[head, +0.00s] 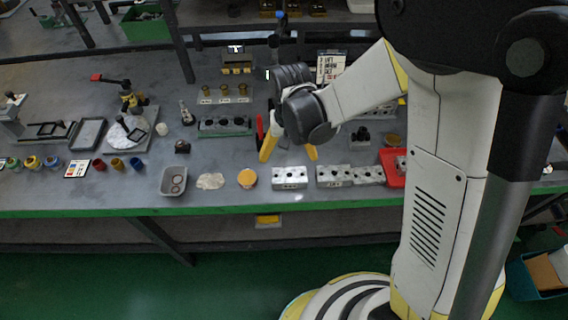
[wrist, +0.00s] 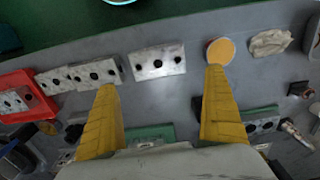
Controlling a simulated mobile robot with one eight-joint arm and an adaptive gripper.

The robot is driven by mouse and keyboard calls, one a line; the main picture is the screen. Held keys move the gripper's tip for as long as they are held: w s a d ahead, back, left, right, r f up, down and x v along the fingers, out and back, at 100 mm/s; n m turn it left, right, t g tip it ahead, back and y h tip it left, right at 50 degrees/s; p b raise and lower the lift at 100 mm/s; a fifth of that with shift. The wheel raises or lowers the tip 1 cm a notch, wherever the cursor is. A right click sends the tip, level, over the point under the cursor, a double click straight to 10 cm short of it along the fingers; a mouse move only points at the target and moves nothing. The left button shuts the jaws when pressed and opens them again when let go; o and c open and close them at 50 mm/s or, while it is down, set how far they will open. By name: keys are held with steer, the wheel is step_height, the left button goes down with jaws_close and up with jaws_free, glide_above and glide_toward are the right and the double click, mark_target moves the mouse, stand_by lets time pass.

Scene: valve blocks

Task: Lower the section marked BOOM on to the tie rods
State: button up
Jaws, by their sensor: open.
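My gripper (head: 289,157) is open and empty, fingers pointing down over the bench. In the wrist view its yellow fingers (wrist: 162,82) are spread wide, with a lone grey metal block (wrist: 158,62) just beyond and between their tips. That block (head: 290,177) lies near the bench's front edge and has dark holes in its top. Two similar blocks (head: 334,176) (head: 368,175) lie end to end to its right. Markings on their front faces are too small to read, so I cannot tell which is BOOM. I cannot make out the tie rods; a green piece (wrist: 150,133) shows partly behind my gripper.
A red tray (wrist: 14,80) with another block is at the right in the head view. An orange-topped round pot (head: 247,179), a cloth (head: 210,181) and a grey bin (head: 174,181) stand left of the lone block. A green holder (head: 223,134) is behind them.

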mark_target(289, 175)
steer(key=f+b, duration=0.2)
steer(key=f, duration=0.2)
steer(key=f+b, duration=0.1)
steer(key=f, duration=0.4)
steer(key=shift+s+d+f+b, duration=0.2)
steer(key=shift+f+b, duration=0.05)
steer(key=shift+b, duration=0.15)
steer(key=shift+r, duration=0.1)
steer(key=c, duration=1.1)
